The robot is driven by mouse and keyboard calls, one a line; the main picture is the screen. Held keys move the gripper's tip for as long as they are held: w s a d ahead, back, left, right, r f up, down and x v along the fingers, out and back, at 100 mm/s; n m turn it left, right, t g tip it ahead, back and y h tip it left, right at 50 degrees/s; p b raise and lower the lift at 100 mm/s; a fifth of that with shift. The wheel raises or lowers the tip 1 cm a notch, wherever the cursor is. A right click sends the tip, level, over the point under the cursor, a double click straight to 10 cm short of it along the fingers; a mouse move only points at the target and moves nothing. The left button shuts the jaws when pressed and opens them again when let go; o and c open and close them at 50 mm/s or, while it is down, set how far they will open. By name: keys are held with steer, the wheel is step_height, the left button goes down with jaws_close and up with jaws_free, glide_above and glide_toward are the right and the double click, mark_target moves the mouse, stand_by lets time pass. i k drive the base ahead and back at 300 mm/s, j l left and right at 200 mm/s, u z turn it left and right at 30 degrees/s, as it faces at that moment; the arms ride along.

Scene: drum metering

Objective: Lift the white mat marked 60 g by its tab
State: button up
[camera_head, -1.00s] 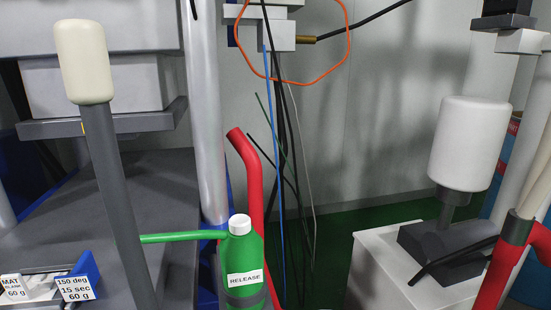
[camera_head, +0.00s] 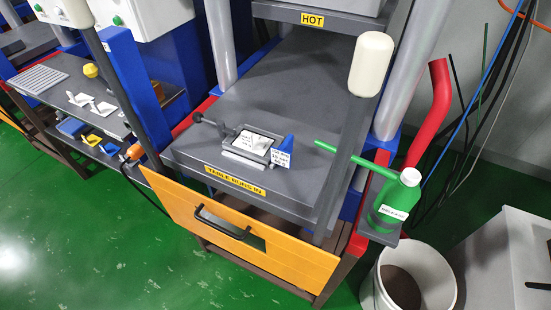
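A white mat (camera_head: 252,143) lies inside a grey metal frame (camera_head: 232,150) on the dark press table. Its print is too small to read now, and I cannot make out its tab clearly. A blue wedge (camera_head: 287,143) with a white label (camera_head: 280,158) stands at the frame's right end. My gripper is not in view.
The grey press table (camera_head: 210,155) has free room around the frame. A cream-knobbed lever (camera_head: 372,63) and green RELEASE bottle (camera_head: 396,200) stand to the right. An orange guard (camera_head: 180,205) with a black handle fronts the table. Left is a bench (camera_head: 70,85) with white pieces.

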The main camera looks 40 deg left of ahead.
mark_target(250, 142)
steer(key=l+u, duration=0.1)
steer(key=u, duration=0.75)
steer(key=j+u, duration=0.1)
steer(key=u, duration=0.3)
steer(key=i+j, duration=0.15)
